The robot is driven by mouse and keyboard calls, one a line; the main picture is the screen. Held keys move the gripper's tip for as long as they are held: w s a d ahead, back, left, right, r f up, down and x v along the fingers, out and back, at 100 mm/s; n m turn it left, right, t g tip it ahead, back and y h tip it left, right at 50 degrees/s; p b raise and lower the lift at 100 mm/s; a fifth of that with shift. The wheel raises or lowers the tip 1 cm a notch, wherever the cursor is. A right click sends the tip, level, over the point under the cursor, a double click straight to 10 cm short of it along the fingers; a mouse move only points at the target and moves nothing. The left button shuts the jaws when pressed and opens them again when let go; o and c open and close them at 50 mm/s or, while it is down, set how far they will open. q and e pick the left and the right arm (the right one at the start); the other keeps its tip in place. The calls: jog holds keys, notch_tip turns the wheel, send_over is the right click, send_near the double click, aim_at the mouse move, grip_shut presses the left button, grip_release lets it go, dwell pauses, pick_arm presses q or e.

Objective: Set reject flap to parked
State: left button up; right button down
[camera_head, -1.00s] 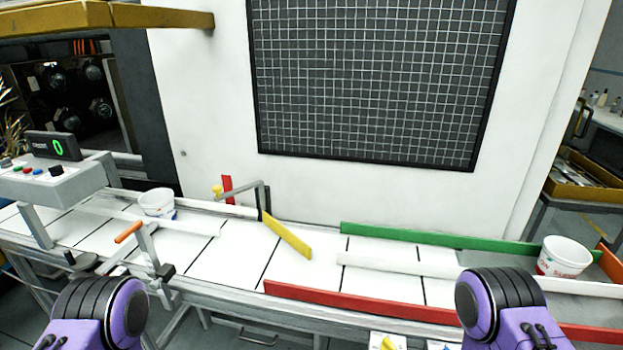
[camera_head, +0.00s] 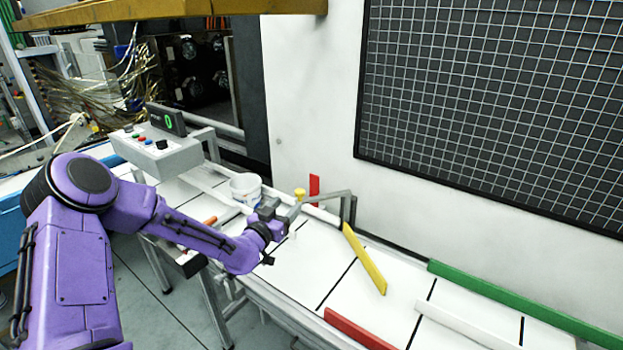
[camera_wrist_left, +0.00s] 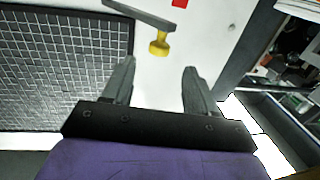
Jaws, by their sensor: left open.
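The yellow reject flap (camera_head: 365,258) is a bar set slantwise across the white conveyor. A grey bent lever (camera_head: 338,196) by the back rail carries a yellow knob (camera_head: 300,194) at its left end. My left gripper (camera_head: 287,212) is just left of and below the knob in the head view. In the left wrist view the open, empty jaws (camera_wrist_left: 158,70) point at the knob (camera_wrist_left: 159,44), which shows just beyond and between the fingertips, apart from both. A red marker plate (camera_head: 314,185) stands behind the lever. My right gripper is out of view.
A white tub (camera_head: 246,188) stands on the belt behind my left wrist. A control box (camera_head: 160,150) is at the left. Red (camera_head: 352,328) and green (camera_head: 510,303) rails and a white divider (camera_head: 465,325) lie to the right. A white wall rises behind the conveyor.

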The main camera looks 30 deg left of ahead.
pick_arm(q)
jog(key=w+p, duration=0.1)
jog(key=w, duration=0.9)
jog(key=shift+w+a+r+p, duration=0.2)
jog(key=shift+a+r+p, duration=0.05)
jog(key=shift+a+p, duration=0.15)
grip_shut()
jog(key=shift+d, duration=0.15)
